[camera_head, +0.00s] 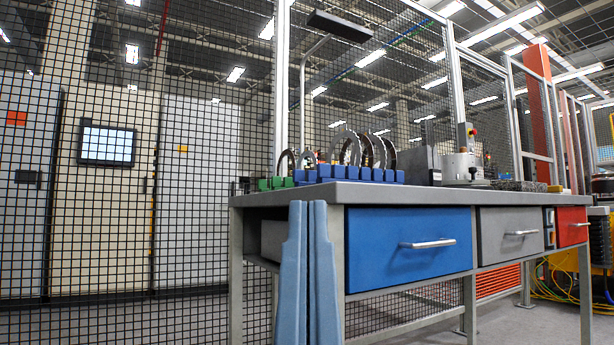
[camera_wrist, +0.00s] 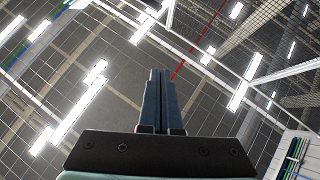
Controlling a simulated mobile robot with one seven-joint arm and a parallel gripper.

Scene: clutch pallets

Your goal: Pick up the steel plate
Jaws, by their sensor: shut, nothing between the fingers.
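My gripper (camera_head: 308,212) shows in the head view as two blue-grey fingers pointing up, close together, in front of the workbench's left end. In the wrist view the gripper (camera_wrist: 160,72) is shut and empty, pointing up at the ceiling. Several ring-shaped plates stand on edge in blue holders (camera_head: 345,172) and green holders (camera_head: 275,183) on the bench top. A grey ring (camera_head: 350,150) stands in the blue holders, with darker rings beside it. I cannot tell which of these is the steel plate. The fingers are apart from all of them.
The grey workbench (camera_head: 400,191) has a blue drawer (camera_head: 408,246), a grey drawer (camera_head: 510,235) and a red drawer (camera_head: 572,227). A grey machine (camera_head: 462,168) stands on top, towards the right. Mesh fencing (camera_head: 215,250) runs behind. A lamp (camera_head: 340,25) overhangs the bench.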

